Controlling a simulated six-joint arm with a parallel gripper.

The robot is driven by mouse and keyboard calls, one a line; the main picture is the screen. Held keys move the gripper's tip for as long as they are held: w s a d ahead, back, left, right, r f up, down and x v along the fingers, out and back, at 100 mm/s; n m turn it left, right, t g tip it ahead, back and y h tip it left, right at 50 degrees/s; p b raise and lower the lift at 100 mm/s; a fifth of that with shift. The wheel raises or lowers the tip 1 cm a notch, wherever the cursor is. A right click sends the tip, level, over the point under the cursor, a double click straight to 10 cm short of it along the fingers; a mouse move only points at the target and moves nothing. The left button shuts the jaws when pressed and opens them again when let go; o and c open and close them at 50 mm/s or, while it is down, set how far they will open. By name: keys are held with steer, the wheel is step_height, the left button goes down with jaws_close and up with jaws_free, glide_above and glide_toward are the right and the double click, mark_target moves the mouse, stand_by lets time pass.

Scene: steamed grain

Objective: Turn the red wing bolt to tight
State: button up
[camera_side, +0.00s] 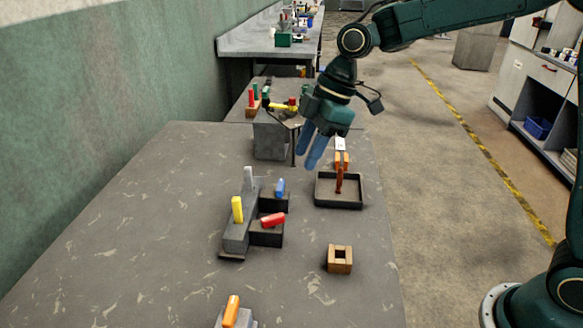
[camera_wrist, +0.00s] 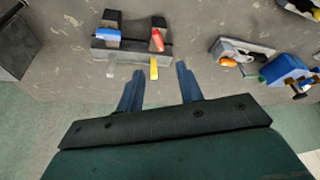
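The red wing bolt (camera_side: 273,220) sits on the near dark block of a grey fixture (camera_side: 236,238) on the table. Its wing looks slanted in the side view. In the wrist view the red wing bolt (camera_wrist: 157,39) lies beyond the fingertips, slightly left of midway between them. A blue wing bolt (camera_side: 280,187) sits on the far dark block. A yellow handle (camera_side: 237,209) and a pale grey handle (camera_side: 248,178) stand up from the fixture. My gripper (camera_side: 308,160) is open and empty, above and behind the fixture; its two blue fingers (camera_wrist: 159,68) are spread apart.
A dark tray (camera_side: 325,203) with a brown upright piece stands right of the fixture. A wooden block with a square hole (camera_side: 340,259) lies nearer. An orange-handled piece (camera_side: 231,311) is at the front edge. A grey box (camera_side: 269,140) stands behind. The table's left part is clear.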

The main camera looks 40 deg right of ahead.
mark_target(273, 216)
steer(key=shift+w+a+f+n, duration=0.55)
steer(key=shift+w+f, duration=0.2)
steer(key=shift+f, duration=0.1)
steer(key=x, duration=1.3)
steer(key=shift+s+a+f, duration=0.2)
steer(key=shift+a+f, duration=0.05)
steer(key=shift+f, duration=0.1)
steer(key=shift+c, duration=0.3)
jaws_close()
